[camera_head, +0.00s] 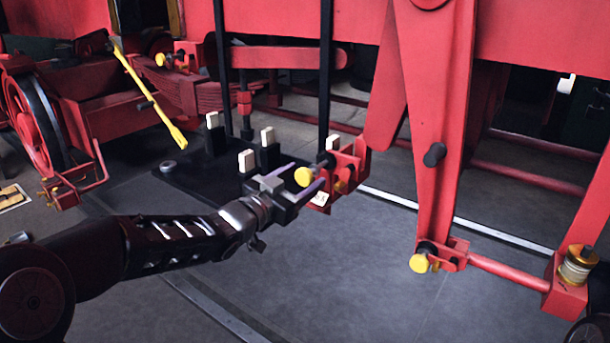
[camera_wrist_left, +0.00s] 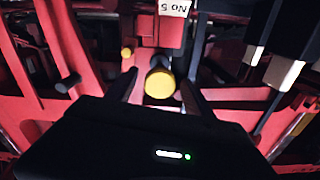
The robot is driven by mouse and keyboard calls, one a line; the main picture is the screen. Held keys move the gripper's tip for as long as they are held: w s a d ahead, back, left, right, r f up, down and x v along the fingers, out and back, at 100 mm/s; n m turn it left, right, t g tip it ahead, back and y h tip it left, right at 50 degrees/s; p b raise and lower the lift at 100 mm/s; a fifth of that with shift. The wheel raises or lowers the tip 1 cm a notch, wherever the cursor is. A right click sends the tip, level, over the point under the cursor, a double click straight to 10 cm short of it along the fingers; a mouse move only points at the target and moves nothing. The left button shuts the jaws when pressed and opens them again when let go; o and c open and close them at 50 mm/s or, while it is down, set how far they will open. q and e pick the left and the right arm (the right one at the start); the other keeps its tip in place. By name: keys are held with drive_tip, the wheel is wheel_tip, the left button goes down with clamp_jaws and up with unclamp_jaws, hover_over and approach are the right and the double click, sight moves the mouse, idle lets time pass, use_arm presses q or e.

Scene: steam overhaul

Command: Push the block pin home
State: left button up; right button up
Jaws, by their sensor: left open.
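A pin with a yellow round head (camera_head: 304,176) sits at a red bracket (camera_head: 347,168) near the middle of the head view; a dark shank shows behind the head. In the left wrist view the yellow head (camera_wrist_left: 160,84) lies between my open fingers. My left gripper (camera_head: 307,174) is open, its fingers pointing toward the bracket on either side of the head. I cannot tell whether they touch it. A white tag (camera_head: 320,198) hangs below the bracket; in the left wrist view it reads NO 5 (camera_wrist_left: 175,7). How deep the pin sits is unclear. My right gripper is not in view.
A black base plate with white-topped posts (camera_head: 267,136) stands just behind the gripper. A large red lever (camera_head: 437,110) hangs at right, with another yellow-headed pin (camera_head: 419,263) at its foot. A yellow bar (camera_head: 150,97) slants at left. Front floor is clear.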

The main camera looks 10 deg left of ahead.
use_arm(q)
drive_tip(key=shift+w+d, duration=0.25)
drive_tip(key=shift+w, duration=0.35)
clamp_jaws()
idle(0.3)
